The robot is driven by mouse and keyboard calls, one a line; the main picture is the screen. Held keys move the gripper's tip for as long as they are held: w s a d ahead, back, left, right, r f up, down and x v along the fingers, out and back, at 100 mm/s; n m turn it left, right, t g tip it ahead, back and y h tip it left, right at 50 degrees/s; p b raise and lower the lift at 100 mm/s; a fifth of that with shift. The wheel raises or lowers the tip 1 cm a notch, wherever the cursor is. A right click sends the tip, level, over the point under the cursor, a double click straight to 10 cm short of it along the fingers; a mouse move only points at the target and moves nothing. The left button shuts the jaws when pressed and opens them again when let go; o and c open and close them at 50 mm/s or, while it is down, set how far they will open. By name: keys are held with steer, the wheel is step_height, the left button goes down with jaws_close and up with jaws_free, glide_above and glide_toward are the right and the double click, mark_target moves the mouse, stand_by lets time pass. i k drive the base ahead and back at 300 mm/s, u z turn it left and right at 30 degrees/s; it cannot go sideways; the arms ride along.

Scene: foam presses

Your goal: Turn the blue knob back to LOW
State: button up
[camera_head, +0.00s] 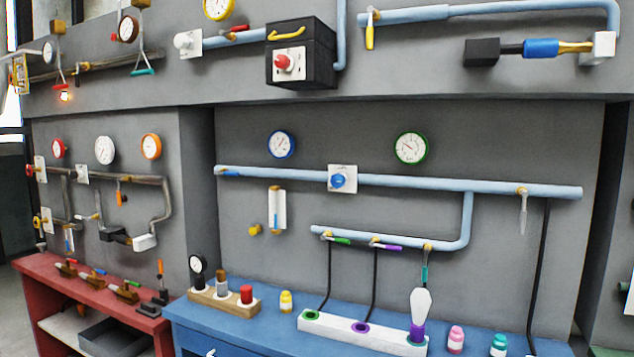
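The blue knob (338,181) sits on a square white plate (349,170) fixed to the pale blue horizontal pipe (440,183) on the grey wall. It is near the middle of the view. Any markings on the plate, such as LOW, are too small to read, so I cannot tell where the knob points. A blue-rimmed gauge (281,144) hangs above and left of it, and a green-rimmed gauge (411,147) above and right. My gripper does not show in this view.
A blue bench (270,320) stands below, bearing a white strip (345,331) with colored rings, a wooden block (224,301) and small bottles. A lower pipe (390,241) has several small valves. A black box (301,55) juts out above. The wall around the knob is clear.

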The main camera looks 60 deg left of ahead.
mark_target(337, 180)
steer(key=u, duration=1.3)
